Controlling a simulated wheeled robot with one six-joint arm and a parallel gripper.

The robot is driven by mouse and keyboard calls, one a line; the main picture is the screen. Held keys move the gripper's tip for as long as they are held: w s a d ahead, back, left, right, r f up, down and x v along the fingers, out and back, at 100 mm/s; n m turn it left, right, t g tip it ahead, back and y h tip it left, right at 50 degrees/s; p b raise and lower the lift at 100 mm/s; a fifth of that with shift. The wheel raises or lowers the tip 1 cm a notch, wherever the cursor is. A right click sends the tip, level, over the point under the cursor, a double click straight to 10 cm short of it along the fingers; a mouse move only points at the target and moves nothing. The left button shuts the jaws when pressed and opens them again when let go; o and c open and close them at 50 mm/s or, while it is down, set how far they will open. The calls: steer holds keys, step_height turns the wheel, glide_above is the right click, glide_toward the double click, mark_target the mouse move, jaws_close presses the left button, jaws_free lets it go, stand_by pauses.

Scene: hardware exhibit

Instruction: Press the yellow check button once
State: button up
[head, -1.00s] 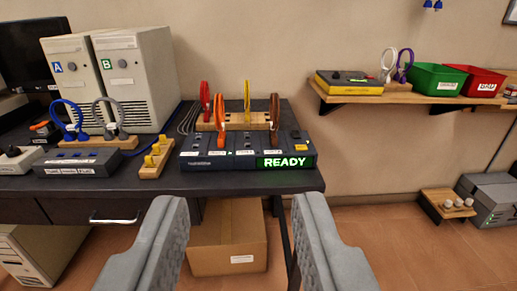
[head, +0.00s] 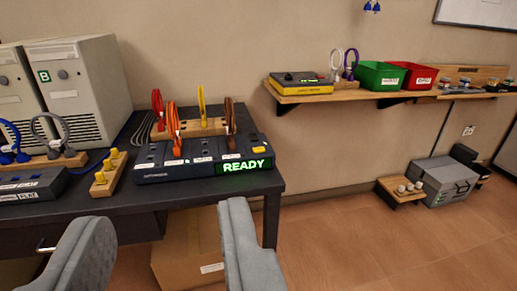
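A small yellow button (head: 259,150) sits at the right end of a dark tester box (head: 156,172) on the desk, just above its green lit READY display (head: 245,165). I cannot read any label on the button. Several coloured cables, red, orange, yellow and brown, stand in or behind the box. My gripper (head: 160,214) is open and empty in the foreground, its two grey fingers wide apart. It appears below the tester box in the picture, with the button up and to the right of it. Nothing hides the button.
The dark desk (head: 100,206) holds two beige computer towers (head: 82,85) and a yellow-pegged wooden block (head: 108,175). A wall shelf (head: 345,96) with a yellow device and red and green bins is at right. A cardboard box (head: 185,255) is below the desk.

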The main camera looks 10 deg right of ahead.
jaws_close()
stand_by(1.5)
